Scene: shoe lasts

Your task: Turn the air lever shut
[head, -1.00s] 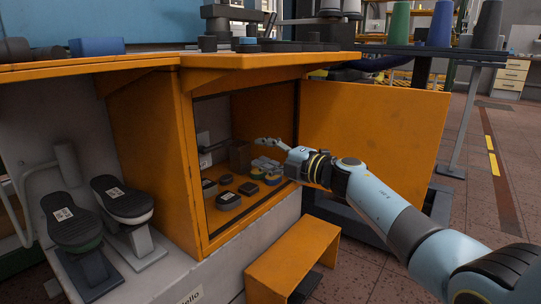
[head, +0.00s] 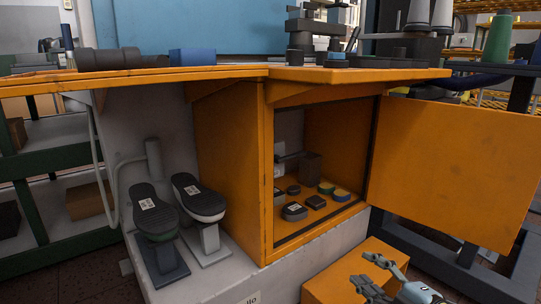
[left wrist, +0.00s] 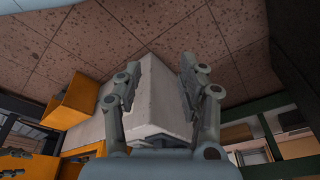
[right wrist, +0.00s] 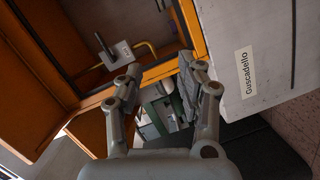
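The air lever (head: 291,157) appears as a small dark grey bar on the back left wall inside the open orange cabinet. In the right wrist view it shows as a grey handle (right wrist: 104,46) beside a white tag and a yellow pipe. My right gripper (head: 362,270) is outside the cabinet, low in front of it and over the orange step, apart from the lever. Its fingers are spread and empty in the right wrist view (right wrist: 160,62). My left gripper (left wrist: 158,65) is open and empty above the pale plinth; it is out of the head view.
The orange cabinet door (head: 452,165) stands open to the right. Several dark and coloured pads, including a dark one (head: 294,212), lie on the cabinet floor. Two shoe-shaped pedals (head: 152,208) stand left of it. The orange step (head: 335,277) stands in front; the worktop overhangs above.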

